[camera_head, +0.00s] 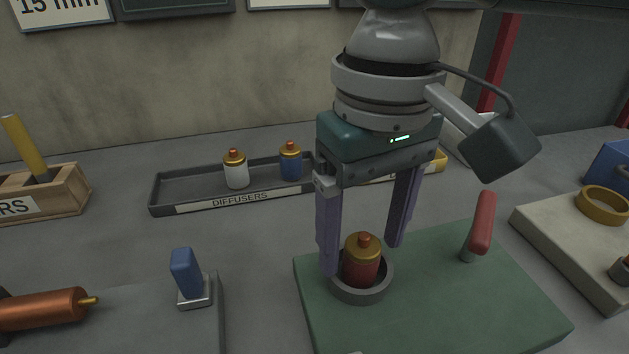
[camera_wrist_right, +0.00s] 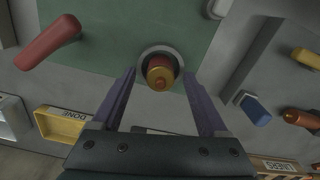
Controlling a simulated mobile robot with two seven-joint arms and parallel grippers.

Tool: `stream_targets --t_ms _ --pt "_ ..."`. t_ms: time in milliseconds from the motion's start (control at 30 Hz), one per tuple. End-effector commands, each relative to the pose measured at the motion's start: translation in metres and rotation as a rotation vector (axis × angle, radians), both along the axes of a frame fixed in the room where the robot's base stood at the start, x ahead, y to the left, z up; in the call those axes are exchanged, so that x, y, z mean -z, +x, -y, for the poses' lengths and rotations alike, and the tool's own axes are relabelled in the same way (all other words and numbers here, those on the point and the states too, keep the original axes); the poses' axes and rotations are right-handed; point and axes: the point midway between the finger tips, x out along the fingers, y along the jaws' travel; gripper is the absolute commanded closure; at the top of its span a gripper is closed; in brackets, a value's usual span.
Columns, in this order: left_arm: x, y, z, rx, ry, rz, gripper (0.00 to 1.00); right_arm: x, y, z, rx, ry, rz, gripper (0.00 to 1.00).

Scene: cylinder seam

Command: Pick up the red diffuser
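The red diffuser (camera_head: 361,270), a red body with a gold cap and an orange-red tip, stands upright in a grey ring (camera_head: 361,294) on the green board (camera_head: 450,300). It also shows in the right wrist view (camera_wrist_right: 160,76), between the finger ends. My right gripper (camera_head: 362,257) points down over it, its two purple fingers spread, one to each side of the diffuser. Gaps show between the fingers and the diffuser in the wrist view, so the gripper is open and empty. My left gripper is not in view.
A red-handled upright piece (camera_head: 482,225) stands on the green board, right of the ring. Behind is a grey DIFFUSERS tray (camera_head: 175,207) with a white diffuser (camera_head: 236,172) and a blue one (camera_head: 290,165). A yellow DONE tray (camera_wrist_right: 64,128) shows in the wrist view.

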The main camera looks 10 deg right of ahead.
Motion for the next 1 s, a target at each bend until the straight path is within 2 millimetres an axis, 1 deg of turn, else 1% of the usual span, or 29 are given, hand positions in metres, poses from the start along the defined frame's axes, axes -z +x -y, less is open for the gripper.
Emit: stream_targets --t_ms 33,67,667,1000 --pt "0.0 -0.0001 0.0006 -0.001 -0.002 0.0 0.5 -0.0002 0.0001 -0.0002 0.0 0.0 0.0 0.29" --pt "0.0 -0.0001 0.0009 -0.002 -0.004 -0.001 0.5 -0.0003 0.0001 -0.0002 0.0 0.0 0.0 0.32" --pt "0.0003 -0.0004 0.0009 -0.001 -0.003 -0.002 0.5 -0.0006 0.0001 -0.0002 0.0 0.001 0.0 1.0" --pt "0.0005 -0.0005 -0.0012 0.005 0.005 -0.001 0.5 -0.0008 0.0001 -0.0002 0.0 0.001 0.001 1.0"
